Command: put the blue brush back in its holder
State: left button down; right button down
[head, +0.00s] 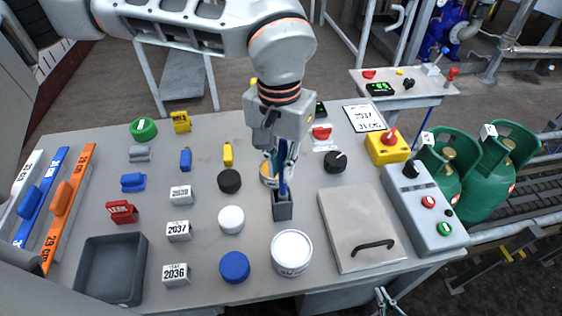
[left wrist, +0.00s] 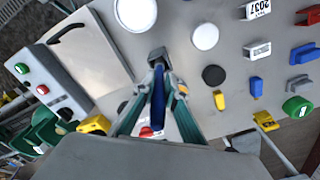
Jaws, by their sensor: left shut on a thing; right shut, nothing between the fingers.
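The blue brush (head: 283,180) is held upright in my left gripper (head: 280,168), which is shut on it. The brush's lower end meets the open top of the grey holder (head: 283,210), a small square box on the table. I cannot tell how far inside it reaches. In the left wrist view the blue brush (left wrist: 158,108) lies between the teal fingers, and the dark holder (left wrist: 157,54) shows just beyond the fingertips. My right gripper (head: 388,302) is low at the bottom edge of the head view, shut and empty, partly cut off.
A white tin (head: 292,254) stands close in front of the holder. A metal plate with a black handle (head: 338,228) lies to the right. White (head: 231,220) and black (head: 229,181) discs lie left. A grey tray (head: 112,270) is at the front left.

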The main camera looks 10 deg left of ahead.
pick_arm(q)
jog(key=shift+f+b, duration=0.3)
jog(key=shift+f, duration=0.25)
dwell(0.4)
jog(key=c, duration=2)
grip_release()
jog(key=shift+r, duration=0.1)
jog(key=shift+r, duration=5.9)
